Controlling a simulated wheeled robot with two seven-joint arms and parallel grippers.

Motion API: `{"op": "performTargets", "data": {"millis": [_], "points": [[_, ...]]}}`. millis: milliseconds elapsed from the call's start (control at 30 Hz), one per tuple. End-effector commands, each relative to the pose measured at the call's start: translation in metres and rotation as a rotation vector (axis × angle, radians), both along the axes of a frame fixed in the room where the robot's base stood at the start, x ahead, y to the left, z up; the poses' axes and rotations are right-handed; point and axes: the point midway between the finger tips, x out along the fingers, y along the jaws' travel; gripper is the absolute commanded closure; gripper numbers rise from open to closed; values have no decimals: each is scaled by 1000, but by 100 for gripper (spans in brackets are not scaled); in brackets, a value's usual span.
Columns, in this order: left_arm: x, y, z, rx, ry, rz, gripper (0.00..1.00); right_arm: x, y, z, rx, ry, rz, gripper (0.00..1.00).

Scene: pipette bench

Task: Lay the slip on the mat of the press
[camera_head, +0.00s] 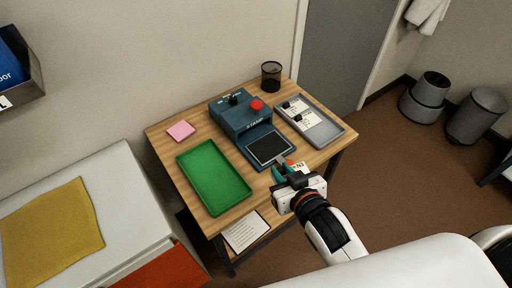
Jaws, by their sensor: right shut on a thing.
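The press (228,117) is a blue machine with a red button (257,105), standing on the wooden table. Its black mat (269,149) lies flat at its front and looks bare. My right gripper (284,168) is just off the mat's near right corner. It is shut on a white slip (299,166) with dark and red print, partly hidden by the gripper. I cannot tell whether the slip touches the press. My left gripper is not in view.
A grey tray (327,133) with white slips and dark items lies right of the press. A green tray (213,177) lies left. A pink pad (181,131) and a black mesh cup (271,76) stand farther back. A paper sheet (245,232) lies below the table's front edge.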

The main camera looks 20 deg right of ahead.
Motion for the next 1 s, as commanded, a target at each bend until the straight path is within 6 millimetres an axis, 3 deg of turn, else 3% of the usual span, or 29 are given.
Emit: {"op": "performTargets", "data": {"millis": [33,233,500,600,767,1000], "points": [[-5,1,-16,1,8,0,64,19,6,-12,-8,-10,37,100],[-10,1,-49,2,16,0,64,84,23,-29,-12,-9,167,100],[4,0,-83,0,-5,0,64,161,11,-29,-8,-5,246,100],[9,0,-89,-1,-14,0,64,178,2,-24,-6,-4,250,100],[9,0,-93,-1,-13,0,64,190,-4,-23,-2,1,250,100],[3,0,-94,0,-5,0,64,190,-4,-65,1,4,251,100]]}}
